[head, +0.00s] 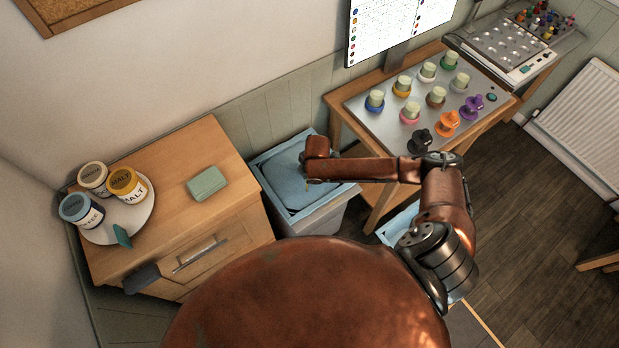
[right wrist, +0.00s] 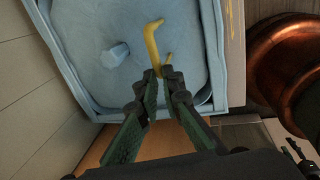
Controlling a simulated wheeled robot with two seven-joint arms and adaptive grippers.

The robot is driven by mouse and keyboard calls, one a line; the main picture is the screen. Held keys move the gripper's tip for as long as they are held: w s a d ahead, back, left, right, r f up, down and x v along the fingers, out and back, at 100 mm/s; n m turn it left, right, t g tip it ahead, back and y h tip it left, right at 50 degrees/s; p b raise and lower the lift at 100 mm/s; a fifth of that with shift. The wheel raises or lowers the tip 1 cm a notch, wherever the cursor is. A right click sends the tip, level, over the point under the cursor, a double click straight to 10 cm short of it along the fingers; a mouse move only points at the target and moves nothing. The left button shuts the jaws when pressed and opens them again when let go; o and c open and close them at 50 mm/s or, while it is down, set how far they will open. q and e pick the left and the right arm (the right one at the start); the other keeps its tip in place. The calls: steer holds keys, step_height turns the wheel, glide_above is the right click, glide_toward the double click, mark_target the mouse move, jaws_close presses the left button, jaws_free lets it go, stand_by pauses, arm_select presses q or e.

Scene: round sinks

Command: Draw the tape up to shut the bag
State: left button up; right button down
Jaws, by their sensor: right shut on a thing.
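The light blue bag (head: 284,182) lines a square bin below the wall, between the wooden cabinet and the workbench. It fills most of the right wrist view (right wrist: 95,80), with its surface spread out inside the rim. The yellow tape (right wrist: 153,42) rises from the bag as a bent strip with a hooked end. My right gripper (right wrist: 163,76) is shut on the tape, over the bag near one side of the rim. In the head view my right arm reaches left over the bin, and the fingers are mostly hidden.
A wooden cabinet (head: 236,233) left of the bin bears a round tray (head: 98,235) with three jars and a green block (head: 206,183). The workbench (head: 361,103) at right holds several coloured knobs. A pale blue knob-like piece (right wrist: 115,55) lies on the bag. Open floor is right.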

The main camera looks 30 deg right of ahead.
steer(key=c, duration=2)
jaws_free()
steer(key=shift+c, duration=0.2)
step_height(320, 180, up, 12)
steer(key=s, duration=0.2)
steer(key=shift+s+f, duration=0.15)
steer(key=shift+s, duration=0.05)
